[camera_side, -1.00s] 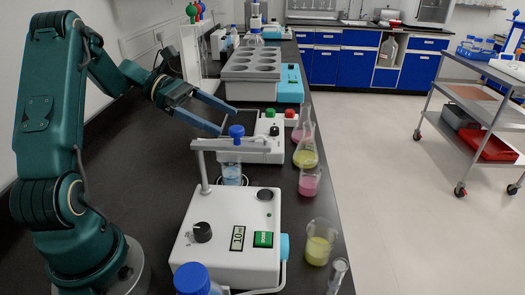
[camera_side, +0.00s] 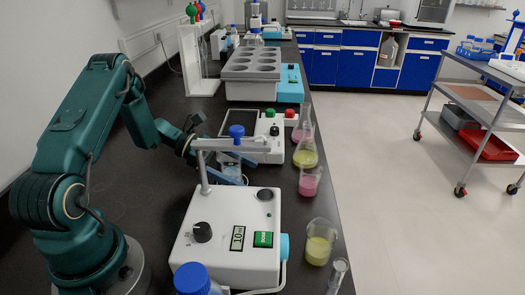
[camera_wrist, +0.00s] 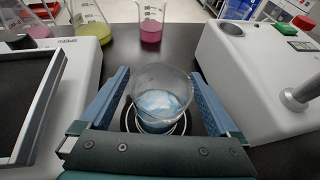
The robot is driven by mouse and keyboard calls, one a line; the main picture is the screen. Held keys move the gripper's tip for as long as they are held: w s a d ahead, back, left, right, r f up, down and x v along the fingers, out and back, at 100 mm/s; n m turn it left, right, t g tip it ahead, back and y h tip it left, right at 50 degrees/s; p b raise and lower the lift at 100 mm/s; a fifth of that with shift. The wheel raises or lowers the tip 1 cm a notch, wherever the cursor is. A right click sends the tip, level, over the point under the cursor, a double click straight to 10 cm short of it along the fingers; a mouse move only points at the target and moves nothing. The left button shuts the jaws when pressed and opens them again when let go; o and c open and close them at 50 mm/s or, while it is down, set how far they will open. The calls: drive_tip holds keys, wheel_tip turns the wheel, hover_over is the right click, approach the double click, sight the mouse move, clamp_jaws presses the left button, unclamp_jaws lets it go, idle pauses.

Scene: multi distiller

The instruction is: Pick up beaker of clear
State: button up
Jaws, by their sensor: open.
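The clear glass beaker (camera_wrist: 160,90) with pale bluish contents stands low in the middle of the wrist view. In the side view the beaker (camera_side: 232,171) is partly hidden behind a grey bar and my fingers. My gripper (camera_wrist: 159,76) is open, with one blue finger on each side of the beaker. Whether the fingers touch the glass I cannot tell. In the side view my gripper (camera_side: 228,165) is low, partly hidden by the bar.
A white hotplate (camera_side: 225,240) with a post and bar (camera_side: 230,145) stands close in front. Another white device (camera_side: 262,150) is behind. A pink beaker (camera_side: 310,182), yellow flask (camera_side: 306,155) and yellow beaker (camera_side: 320,242) line the bench's right edge.

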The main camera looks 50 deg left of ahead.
clamp_jaws()
drive_tip(key=shift+w+r, duration=0.1)
idle(0.3)
